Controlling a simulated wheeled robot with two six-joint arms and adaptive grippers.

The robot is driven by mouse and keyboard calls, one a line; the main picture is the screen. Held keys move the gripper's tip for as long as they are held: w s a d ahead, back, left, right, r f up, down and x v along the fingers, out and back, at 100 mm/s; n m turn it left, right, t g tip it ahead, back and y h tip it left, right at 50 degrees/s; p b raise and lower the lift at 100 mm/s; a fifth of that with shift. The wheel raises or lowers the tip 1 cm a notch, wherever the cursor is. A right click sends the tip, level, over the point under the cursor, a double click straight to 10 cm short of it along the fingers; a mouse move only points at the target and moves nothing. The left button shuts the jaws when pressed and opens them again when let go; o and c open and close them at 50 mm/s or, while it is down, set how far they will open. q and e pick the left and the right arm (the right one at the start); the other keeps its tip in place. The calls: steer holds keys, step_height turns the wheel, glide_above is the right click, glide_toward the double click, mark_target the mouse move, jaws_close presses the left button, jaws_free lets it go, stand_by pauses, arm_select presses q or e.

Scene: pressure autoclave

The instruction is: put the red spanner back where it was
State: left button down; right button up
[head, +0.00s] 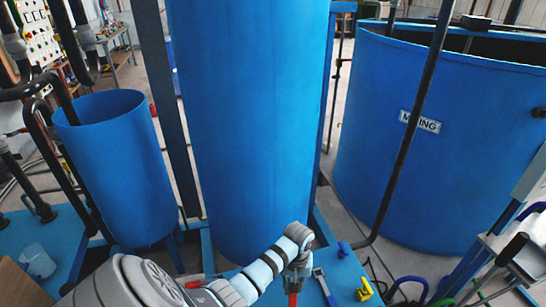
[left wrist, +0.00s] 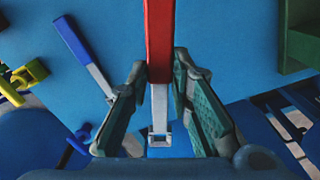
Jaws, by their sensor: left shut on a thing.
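The red spanner (left wrist: 159,45) has a red handle and a grey metal end. In the left wrist view it runs from the top edge down between the fingers of my left gripper (left wrist: 160,80), which is shut on it. In the head view my left gripper (head: 294,277) is at the bottom, over the blue surface, with a bit of the red spanner (head: 292,299) below it; the rest is hidden or cut off. Whether the spanner touches the surface I cannot tell. My right gripper is not in view.
A blue-handled spanner (head: 325,287) lies beside my left gripper, with a yellow object (head: 364,290) and a small blue object (head: 343,249) to its right. A tall blue column (head: 250,120) stands behind. Blue tanks (head: 115,170) (head: 440,170) flank it.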

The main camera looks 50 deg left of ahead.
mark_target(275, 303)
arm_select(q)
steer(key=s+a+f+m+b, duration=0.1)
steer(key=f+b, duration=0.1)
steer(key=f, duration=0.1)
steer(key=s+a+f+m+b, duration=0.1)
steer(key=s+f+m+b, duration=0.1)
steer(key=f+b, duration=0.1)
steer(key=s+a+f+m+b, duration=0.1)
steer(key=f+b, duration=0.1)
steer(key=f, duration=0.1)
steer(key=shift+s+m+b, duration=0.35)
steer(key=shift+s+m, duration=0.05)
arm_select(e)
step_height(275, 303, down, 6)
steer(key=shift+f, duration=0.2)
arm_select(q)
steer(key=shift+r, duration=0.1)
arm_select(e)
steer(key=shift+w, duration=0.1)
arm_select(q)
steer(key=shift+f, duration=0.6)
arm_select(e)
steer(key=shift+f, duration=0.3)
arm_select(q)
steer(key=c, duration=1.4)
jaws_free()
steer(key=shift+o, duration=0.2)
